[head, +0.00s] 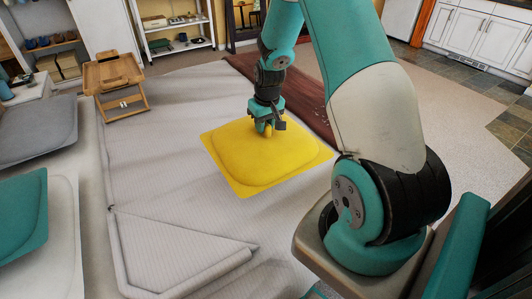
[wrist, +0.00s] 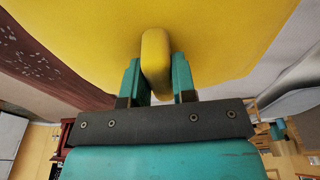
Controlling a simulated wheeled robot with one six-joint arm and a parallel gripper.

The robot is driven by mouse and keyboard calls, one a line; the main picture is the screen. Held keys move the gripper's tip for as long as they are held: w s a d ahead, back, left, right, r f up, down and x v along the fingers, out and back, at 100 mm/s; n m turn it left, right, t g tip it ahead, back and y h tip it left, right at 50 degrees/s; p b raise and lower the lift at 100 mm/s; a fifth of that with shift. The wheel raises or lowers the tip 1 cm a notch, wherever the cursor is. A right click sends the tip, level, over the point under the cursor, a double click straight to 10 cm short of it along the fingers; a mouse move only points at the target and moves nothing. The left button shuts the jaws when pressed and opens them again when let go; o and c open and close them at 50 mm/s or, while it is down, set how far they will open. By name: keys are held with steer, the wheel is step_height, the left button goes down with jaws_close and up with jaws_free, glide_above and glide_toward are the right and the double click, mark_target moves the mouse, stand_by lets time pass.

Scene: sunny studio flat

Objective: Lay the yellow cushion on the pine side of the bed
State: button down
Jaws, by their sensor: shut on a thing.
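The yellow cushion (head: 240,150) is square with a raised middle. It is over the pale grey bed (head: 170,170), near the dark brown throw at the far right edge. My gripper (head: 267,129) is above the cushion, shut on a yellow grip that stands up from it. In the wrist view the two teal fingers (wrist: 157,80) press on both sides of this grip, and the cushion (wrist: 215,35) fills the top of the picture. I cannot tell whether the cushion touches the bed. No part of the bed is clearly pine.
A wooden tray table (head: 120,85) stands on the bed's far left. A grey cushion (head: 35,130) and a teal cushion (head: 22,215) lie at the left. The brown throw (head: 300,105) covers a far right strip. The bed's middle and front are clear, apart from folded cover (head: 180,250).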

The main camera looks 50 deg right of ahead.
step_height(320, 180, down, 11)
steer(key=shift+r, duration=0.15)
stand_by(0.4)
